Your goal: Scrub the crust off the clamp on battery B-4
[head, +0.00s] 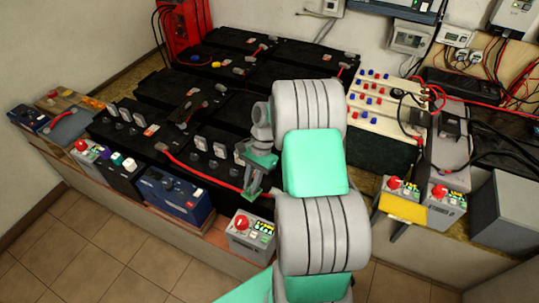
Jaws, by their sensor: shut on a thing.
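Large black batteries (165,95) stand in rows on the bench, with grey clamps, red cables and upright grey tags on their tops. No label is readable, so I cannot tell which battery is B-4, and no crust can be made out. My gripper (256,186) points down over the right end of the front row, beside a red cable (205,178). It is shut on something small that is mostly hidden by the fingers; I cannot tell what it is. I cannot tell whether it touches the battery. My arm hides the batteries behind it.
Grey boxes with red knobs stand along the front edge, one (252,236) just below my gripper. A blue battery (175,194) is left of it. Tiled floor lies in front.

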